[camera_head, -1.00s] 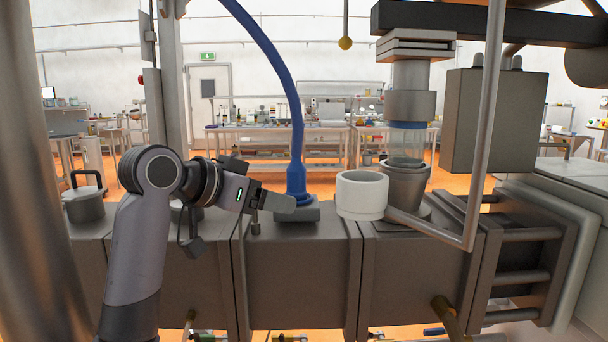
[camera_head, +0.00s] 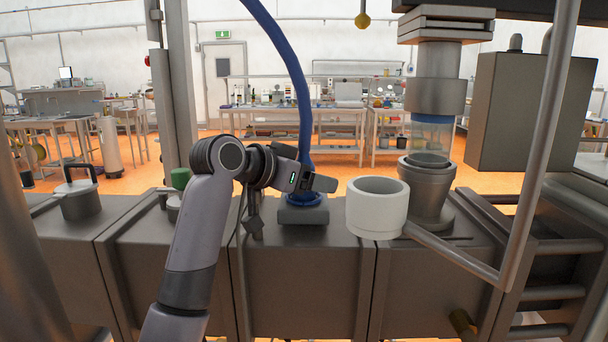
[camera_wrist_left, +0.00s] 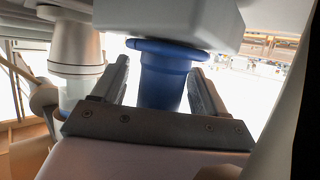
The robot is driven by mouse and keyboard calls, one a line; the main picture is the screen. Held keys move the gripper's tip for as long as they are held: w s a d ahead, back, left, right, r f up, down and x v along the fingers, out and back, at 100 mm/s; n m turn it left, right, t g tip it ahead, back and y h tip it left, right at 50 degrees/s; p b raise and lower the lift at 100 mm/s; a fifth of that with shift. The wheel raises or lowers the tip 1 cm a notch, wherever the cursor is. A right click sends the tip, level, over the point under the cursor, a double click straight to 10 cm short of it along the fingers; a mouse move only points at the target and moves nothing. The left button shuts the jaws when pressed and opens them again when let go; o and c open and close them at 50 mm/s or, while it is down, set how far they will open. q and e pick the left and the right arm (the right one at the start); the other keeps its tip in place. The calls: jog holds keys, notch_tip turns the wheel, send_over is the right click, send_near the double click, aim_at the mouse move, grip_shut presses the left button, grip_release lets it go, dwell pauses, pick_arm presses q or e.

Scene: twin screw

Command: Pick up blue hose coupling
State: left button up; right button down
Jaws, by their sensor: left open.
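The blue hose coupling (camera_head: 304,200) sits upright on a grey block on top of the machine, with the blue hose (camera_head: 288,62) rising from it. My left gripper (camera_head: 322,182) is at the coupling and covers part of it in the head view. In the left wrist view the blue coupling (camera_wrist_left: 165,78) stands between the two fingers of my left gripper (camera_wrist_left: 162,80). The fingers are apart, one on each side of it; I cannot tell whether either touches it. My right gripper is not in view.
A white cup-shaped funnel (camera_head: 377,205) on a bent metal pipe stands just right of the coupling. Behind it is a grey and glass feed column (camera_head: 435,85). A lidded port (camera_head: 80,195) is at the left. A vertical rod (camera_head: 540,140) stands at the right.

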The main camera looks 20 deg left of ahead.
pick_arm(q)
jog(key=shift+w+d, duration=0.1)
jog(key=shift+w, duration=0.05)
jog(key=shift+f, duration=0.1)
jog(key=c, duration=1.2)
jog(key=shift+r, duration=0.2)
jog(key=shift+r, duration=12.85)
